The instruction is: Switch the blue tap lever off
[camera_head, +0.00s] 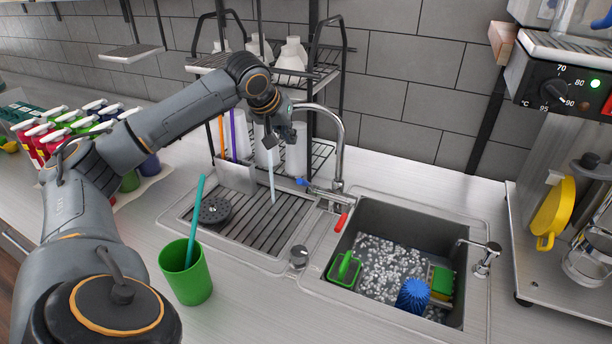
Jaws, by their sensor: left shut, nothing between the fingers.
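The blue tap lever (301,182) sticks out to the left from the base of the chrome tap (341,150). A red lever (342,222) points toward the front on the same tap. My left gripper (270,142) hangs above the drainboard, up and to the left of the blue lever and apart from it. It is shut and holds nothing. My right gripper is not in view.
The sink (390,216) holds foam, a green-handled item, a blue brush and a sponge. A green cup (187,273) with a teal stick stands at front left. A dish rack (330,50) rises behind my gripper. Spray bottles (52,140) stand at left.

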